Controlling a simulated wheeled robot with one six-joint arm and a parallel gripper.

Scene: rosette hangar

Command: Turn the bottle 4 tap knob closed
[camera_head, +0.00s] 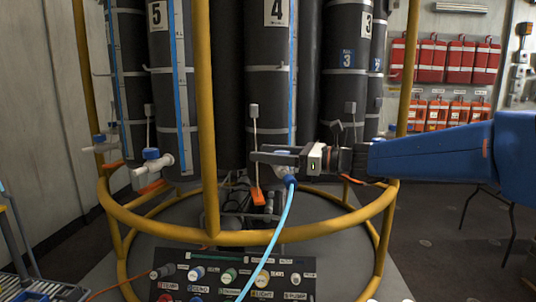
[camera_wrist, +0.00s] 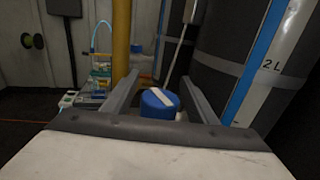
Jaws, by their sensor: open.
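Bottle 4 (camera_head: 268,95) is a tall dark cylinder with a white "4" label and a blue level strip. My gripper (camera_head: 262,152) reaches in from the right at its base, in front of its tap (camera_head: 282,169). The tap is mostly hidden by the gripper in the head view. In the wrist view the round blue tap knob (camera_wrist: 158,103) with a white stripe on top lies between the two fingers of my gripper (camera_wrist: 157,84). The fingers stand apart on either side of it; I cannot tell whether either touches it.
A light blue hose (camera_head: 271,238) hangs from the bottle 4 tap. A yellow frame (camera_head: 207,120) surrounds the bottles. Bottle 5 (camera_head: 157,80) has its own blue-knobbed tap (camera_head: 151,160). A labelled panel (camera_head: 232,278) stands low in front. Red bags (camera_head: 460,62) hang at the right.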

